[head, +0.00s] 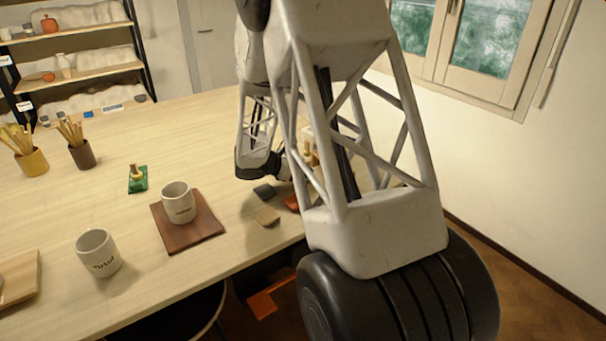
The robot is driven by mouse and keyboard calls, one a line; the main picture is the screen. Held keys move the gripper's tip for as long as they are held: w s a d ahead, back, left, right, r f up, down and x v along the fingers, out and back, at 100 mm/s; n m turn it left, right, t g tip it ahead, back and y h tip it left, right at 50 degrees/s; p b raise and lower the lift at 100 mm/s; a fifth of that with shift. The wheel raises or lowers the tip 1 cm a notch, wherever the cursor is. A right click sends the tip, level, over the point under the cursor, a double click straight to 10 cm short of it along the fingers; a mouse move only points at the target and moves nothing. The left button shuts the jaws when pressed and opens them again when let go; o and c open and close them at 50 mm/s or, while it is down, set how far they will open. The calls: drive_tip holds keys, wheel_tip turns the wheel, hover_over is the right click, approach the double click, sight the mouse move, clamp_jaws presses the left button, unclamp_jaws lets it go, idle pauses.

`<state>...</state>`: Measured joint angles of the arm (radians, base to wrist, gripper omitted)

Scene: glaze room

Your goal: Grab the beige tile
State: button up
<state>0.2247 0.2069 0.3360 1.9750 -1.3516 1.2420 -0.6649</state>
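The beige tile (267,216) lies flat on the wooden table near its front edge, right of the brown board. A dark grey tile (264,192) lies just behind it, and an orange-red tile (292,202) lies to its right, partly covered by my arm. My gripper (272,168) shows only as a dark part at the low end of my arm, behind the tiles in the picture. Its fingers cannot be made out. Nothing is seen touching the beige tile.
A white cup (177,203) stands on the brown board (190,236); another cup (98,253) stands left of it. A green-based stamp (138,180) and two tool pots (31,162) (82,154) are farther back. My arm hides the table's right part. The back middle is clear.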

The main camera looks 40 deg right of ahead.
drive_tip(key=shift+d, duration=0.1)
idle(0.5)
clamp_jaws()
